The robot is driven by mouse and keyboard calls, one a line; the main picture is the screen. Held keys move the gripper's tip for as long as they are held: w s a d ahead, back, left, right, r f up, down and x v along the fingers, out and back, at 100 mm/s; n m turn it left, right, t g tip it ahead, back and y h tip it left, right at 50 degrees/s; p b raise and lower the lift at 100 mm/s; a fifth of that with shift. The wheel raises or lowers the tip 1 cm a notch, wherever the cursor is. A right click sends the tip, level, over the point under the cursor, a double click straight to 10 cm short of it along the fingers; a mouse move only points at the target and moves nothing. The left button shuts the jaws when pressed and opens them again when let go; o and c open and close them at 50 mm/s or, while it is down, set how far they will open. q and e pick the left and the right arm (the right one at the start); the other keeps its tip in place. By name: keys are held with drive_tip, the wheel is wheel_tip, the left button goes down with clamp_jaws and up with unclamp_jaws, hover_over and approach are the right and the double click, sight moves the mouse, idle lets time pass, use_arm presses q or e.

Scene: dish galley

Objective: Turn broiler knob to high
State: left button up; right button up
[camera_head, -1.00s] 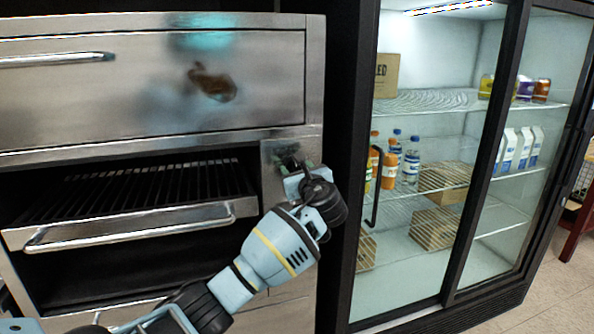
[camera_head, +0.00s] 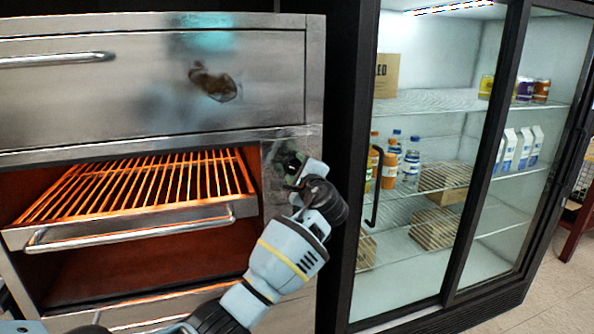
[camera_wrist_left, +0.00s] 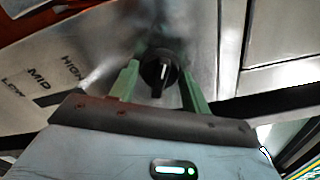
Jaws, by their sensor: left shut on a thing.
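The broiler knob (camera_wrist_left: 159,72) is a round black dial with a white pointer line, on the broiler's steel panel. In the left wrist view the pointer is near upright in the picture. The labels HIGH, MID and LOW are to its left. My left gripper (camera_wrist_left: 158,88) has its green fingers on both sides of the knob, shut on it. In the head view my left gripper (camera_head: 291,166) is at the panel right of the glowing rack and mostly covers the knob. The broiler (camera_head: 150,85) is steel, its rack (camera_head: 150,185) glowing orange. My right gripper is not in view.
A rack handle (camera_head: 130,228) sticks out left of my gripper. A glass-door fridge (camera_head: 420,270) with a black door handle (camera_head: 375,187) stands close on the right. Clear floor (camera_head: 545,285) lies at the far right.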

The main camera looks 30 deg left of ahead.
use_arm(q)
drive_tip(key=n, duration=0.3)
drive_tip(key=shift+n, duration=0.3)
drive_tip(key=n, duration=0.3)
drive_tip(key=shift+f+n+b, duration=0.1)
drive_tip(key=shift+n+b, duration=0.2)
drive_tip(key=shift+n, duration=0.6)
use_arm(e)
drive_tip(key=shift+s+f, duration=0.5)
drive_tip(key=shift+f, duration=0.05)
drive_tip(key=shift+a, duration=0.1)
use_arm(q)
drive_tip(key=o, duration=1)
drive_tip(key=v, duration=0.8)
